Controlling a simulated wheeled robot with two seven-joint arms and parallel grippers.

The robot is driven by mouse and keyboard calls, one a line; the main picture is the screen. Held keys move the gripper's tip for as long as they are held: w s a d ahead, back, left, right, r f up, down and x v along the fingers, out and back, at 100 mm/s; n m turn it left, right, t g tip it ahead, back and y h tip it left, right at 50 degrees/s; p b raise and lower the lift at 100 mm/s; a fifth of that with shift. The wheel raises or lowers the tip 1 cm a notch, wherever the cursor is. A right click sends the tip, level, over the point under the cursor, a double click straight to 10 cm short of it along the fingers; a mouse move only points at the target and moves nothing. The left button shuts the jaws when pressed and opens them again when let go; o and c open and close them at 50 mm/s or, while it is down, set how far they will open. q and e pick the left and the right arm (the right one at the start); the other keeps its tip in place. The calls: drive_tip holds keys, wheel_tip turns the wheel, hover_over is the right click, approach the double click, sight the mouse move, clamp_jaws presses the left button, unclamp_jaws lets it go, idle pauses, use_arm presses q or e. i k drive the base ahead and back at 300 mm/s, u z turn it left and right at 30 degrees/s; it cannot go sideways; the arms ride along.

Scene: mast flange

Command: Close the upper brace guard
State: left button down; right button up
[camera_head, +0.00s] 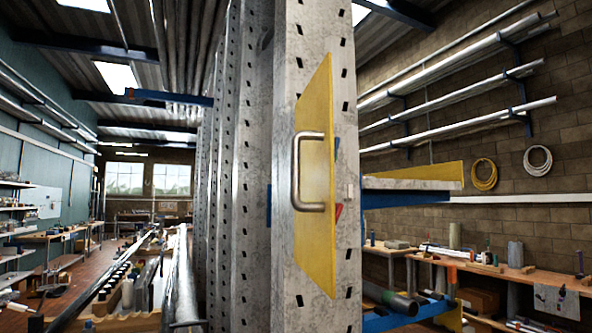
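The upper brace guard appears to be the yellow panel (318,235) on the front of the perforated grey mast flange (345,120). It looks foreshortened, its right edge taller than its left, so it seems to stand at an angle to the flange face. How far it stands open I cannot tell. A grey metal bar handle (321,170) is fixed upright on it. Small red and blue bits show just past its right edge. Neither of my grippers is in view, and nothing is touching the handle.
A blue beam (400,199) with a yellow plate (425,172) extends right behind the flange. A workbench (530,278) with tools runs along the right wall. Pipes and a cluttered bench (130,322) lie at the left. The space directly before the panel looks clear.

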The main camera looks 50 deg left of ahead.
sight(313, 166)
drive_tip(key=i, duration=1.05)
drive_tip(key=u, duration=1.95)
